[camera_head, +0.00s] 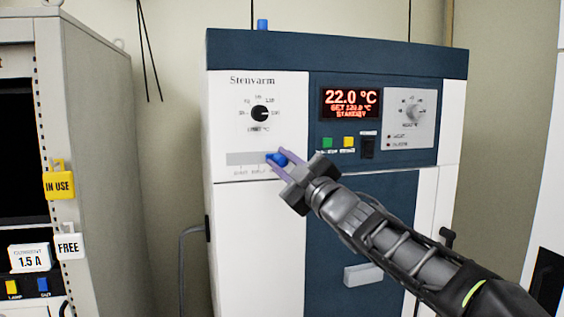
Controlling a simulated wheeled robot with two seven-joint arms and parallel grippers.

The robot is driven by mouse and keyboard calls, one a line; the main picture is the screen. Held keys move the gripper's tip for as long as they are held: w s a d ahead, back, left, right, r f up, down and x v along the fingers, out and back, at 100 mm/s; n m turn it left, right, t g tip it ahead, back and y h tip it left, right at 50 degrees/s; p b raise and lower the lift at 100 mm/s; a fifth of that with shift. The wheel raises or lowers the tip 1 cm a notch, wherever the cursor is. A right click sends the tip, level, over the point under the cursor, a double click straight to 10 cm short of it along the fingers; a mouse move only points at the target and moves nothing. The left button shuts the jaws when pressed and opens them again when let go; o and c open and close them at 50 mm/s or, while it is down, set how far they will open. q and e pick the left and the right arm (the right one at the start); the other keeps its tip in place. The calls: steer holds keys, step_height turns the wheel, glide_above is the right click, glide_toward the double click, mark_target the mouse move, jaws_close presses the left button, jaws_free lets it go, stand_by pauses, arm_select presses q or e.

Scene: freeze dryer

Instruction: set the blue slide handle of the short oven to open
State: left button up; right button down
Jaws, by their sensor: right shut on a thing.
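The short oven (335,95) stands in the middle, white with a dark blue front panel and the name "Stenvarm". Its blue slide handle (278,158) sits toward the right end of a grey slide track (245,159) on the lower left of the control panel. Small labels lie under the track, too small to read. My right gripper (279,158) comes in from the lower right. Its purple fingers are shut on the blue slide handle, which they partly cover. The right end of the track is hidden behind the gripper. My left gripper is not in view.
A display (350,103) reads 22.0 °C, set 120.0 °C, standby. A black dial (260,113) is above the track. A grey cabinet (90,150) with tags stands left, across a gap.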

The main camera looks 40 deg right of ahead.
steer(key=c, duration=1.4)
jaws_free()
steer(key=shift+s+d, duration=0.1)
steer(key=shift+d, duration=0.2)
steer(key=shift+o, duration=0.7)
steer(key=shift+a, duration=0.1)
steer(key=b+v, duration=0.1)
steer(key=v, duration=0.6)
steer(key=shift+s, duration=0.4)
steer(key=shift+f, duration=0.15)
